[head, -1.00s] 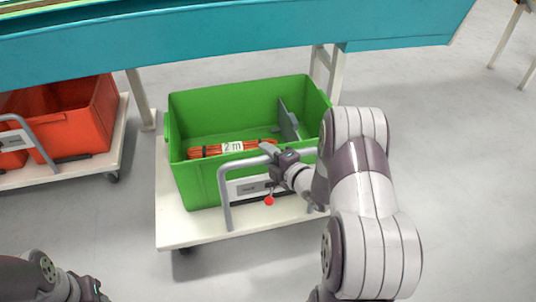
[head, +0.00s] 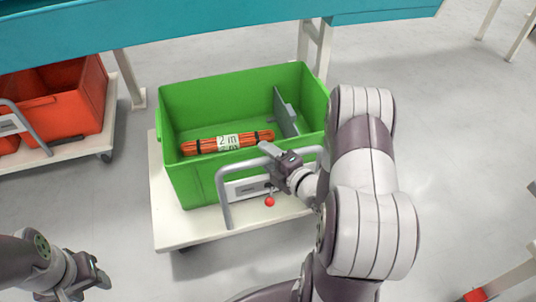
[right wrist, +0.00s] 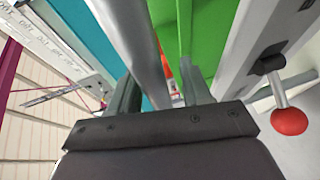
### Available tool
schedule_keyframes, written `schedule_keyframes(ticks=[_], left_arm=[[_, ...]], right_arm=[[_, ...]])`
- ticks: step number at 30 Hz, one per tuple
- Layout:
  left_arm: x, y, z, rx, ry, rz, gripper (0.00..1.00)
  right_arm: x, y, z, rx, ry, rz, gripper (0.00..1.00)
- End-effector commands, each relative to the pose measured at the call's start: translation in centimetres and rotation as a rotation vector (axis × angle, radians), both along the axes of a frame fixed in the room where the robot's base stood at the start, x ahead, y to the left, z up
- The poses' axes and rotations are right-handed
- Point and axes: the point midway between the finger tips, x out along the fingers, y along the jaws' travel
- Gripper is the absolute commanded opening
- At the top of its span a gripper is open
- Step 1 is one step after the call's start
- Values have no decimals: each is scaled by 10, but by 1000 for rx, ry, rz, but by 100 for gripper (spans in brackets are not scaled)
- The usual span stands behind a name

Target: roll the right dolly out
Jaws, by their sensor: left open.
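The right dolly (head: 172,232) is a cream platform with a grey tube handle (head: 224,199) at its front. It carries a green crate (head: 190,188) holding an orange cable bundle (head: 200,144) labelled 2 m and a grey divider (head: 285,112). My right gripper (head: 272,156) is at the handle's top bar; in the right wrist view the bar (right wrist: 133,40) runs between its fingers (right wrist: 160,92). A red knob (head: 269,202) hangs below the handle and shows in the right wrist view (right wrist: 289,121). My left gripper (head: 98,276) is open and empty at lower left.
A teal table (head: 200,35) stands behind the dolly, with a cream leg (head: 128,78) near the crate's left. Another dolly (head: 85,153) with a red crate (head: 65,112) is at left. Grey floor is clear in front; something with a red end (head: 475,295) is at lower right.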

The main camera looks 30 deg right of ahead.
Motion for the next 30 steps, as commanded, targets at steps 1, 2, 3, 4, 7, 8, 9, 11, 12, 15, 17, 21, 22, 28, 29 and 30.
schedule_keyframes(ticks=[1, 2, 3, 4, 7, 8, 9, 11, 12, 15, 17, 21, 22, 28, 29, 30], left_arm=[[0, 0, 0, 0, 0, 0, 48], [0, 0, 0, 0, 0, 0, 48], [0, 0, 0, 0, 0, 0, 48], [0, 0, 1, 0, 0, 0, 48], [0, 0, 7, 0, 0, 0, 48], [0, 0, 10, 0, 0, 0, 48], [0, 0, 14, 0, 0, 0, 48], [0, 0, 20, 0, 0, 0, 48], [0, 0, 25, 0, 0, 0, 48], [0, 0, 34, 0, 0, 0, 48], [0, 0, 39, 0, 0, 0, 48], [0, 0, 47, 0, 0, 0, 48], [0, 0, 48, 0, 0, 0, 48], [0, 0, 50, 0, 0, 0, 48], [0, 0, 50, 0, 0, 0, 48], [0, 0, 50, 0, 0, 0, 48]], right_arm=[[0, 0, 0, -1, -1, 0, 48], [0, 0, 0, -1, -1, 0, 48], [0, 0, 1, -1, -2, 0, 48], [-1, -1, 1, -1, -2, -1, 48], [-9, -3, 5, -2, -1, -3, 48], [-13, -5, 7, -3, -1, -5, 48], [-21, -6, 9, -1, -2, -6, 48], [-34, -8, 12, -1, 1, -8, 48], [-44, -10, 14, 1, 1, -9, 48], [-68, -14, 19, 1, 0, -11, 48], [-82, -16, 21, 1, -1, -11, 48], [-107, -20, 23, 1, 0, -9, 48], [-111, -21, 24, 1, 1, -8, 48], [-124, -21, 24, 0, -1, -2, 48], [-124, -21, 23, 0, -1, -2, 48], [-124, -21, 23, 0, -1, -1, 48]])
